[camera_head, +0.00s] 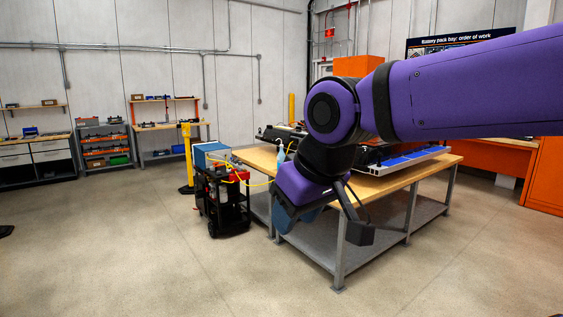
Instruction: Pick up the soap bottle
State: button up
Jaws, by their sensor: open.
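My gripper (326,220) hangs at the front left corner of the wooden-topped workbench (262,160), below my purple arm. It points downward and is open, with a dark finger clear on its right side. I see nothing held in it. I cannot make out a soap bottle for certain. A small pale blue item (281,157) stands at the bench's left part, just behind my gripper, too small and partly covered to identify. My arm hides much of the bench top.
A black cart (227,213) with a blue box and red items stands left of the bench. A yellow post (187,160) is behind it. Shelves and small benches line the back wall. An orange cabinet (545,180) is at right. The floor in front is clear.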

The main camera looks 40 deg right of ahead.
aim_at(280, 156)
jog(key=i+z, duration=0.45)
jog(key=i, duration=2)
jog(key=i+j+z, duration=0.1)
jog(key=i+z, duration=0.35)
jog(key=i, duration=1.45)
jog(key=i+z, duration=0.2)
jog(key=i, duration=0.25)
jog(key=i+j+z, duration=0.15)
jog(key=i, duration=0.3)
jog(key=i+j+z, duration=0.2)
jog(key=i, duration=0.25)
jog(key=i+j, duration=0.35)
jog(key=j+z, duration=0.05)
jog(key=j, duration=0.05)
